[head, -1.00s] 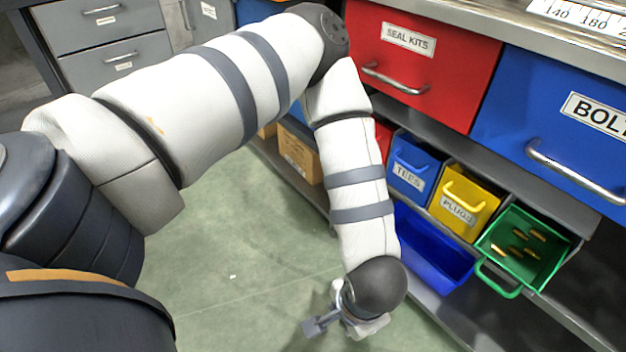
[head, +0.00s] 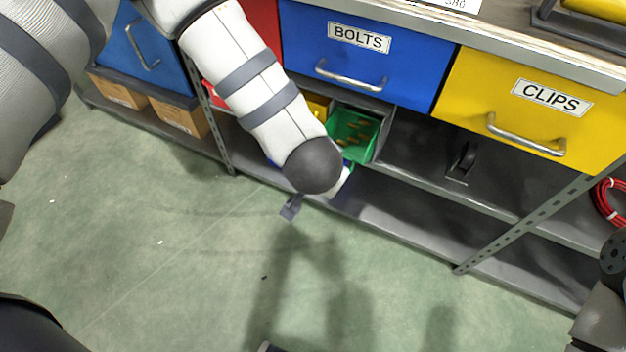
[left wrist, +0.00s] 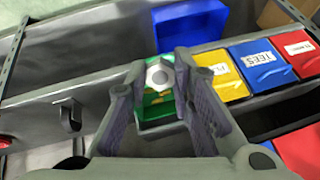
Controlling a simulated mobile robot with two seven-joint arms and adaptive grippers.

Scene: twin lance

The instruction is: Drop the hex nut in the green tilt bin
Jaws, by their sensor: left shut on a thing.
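The green tilt bin (head: 352,148) is tipped open on the shelf under the BOLTS drawer, with several brass-coloured pieces inside. In the head view my left wrist covers its lower front. In the left wrist view the green bin (left wrist: 158,112) shows behind and between my fingers. My left gripper (left wrist: 160,70) is shut on the hex nut (left wrist: 158,76), a small grey ring with a pale centre, held at the fingertips. The nut lines up with the bin in that view; the height between them is unclear. In the head view the nut is hidden.
Yellow (left wrist: 220,77), blue TEES (left wrist: 262,65) and red (left wrist: 300,52) bins stand beside the green one. An open blue bin (left wrist: 190,22) is close by. BOLTS (head: 365,55) and CLIPS (head: 535,105) drawers overhang the shelf.

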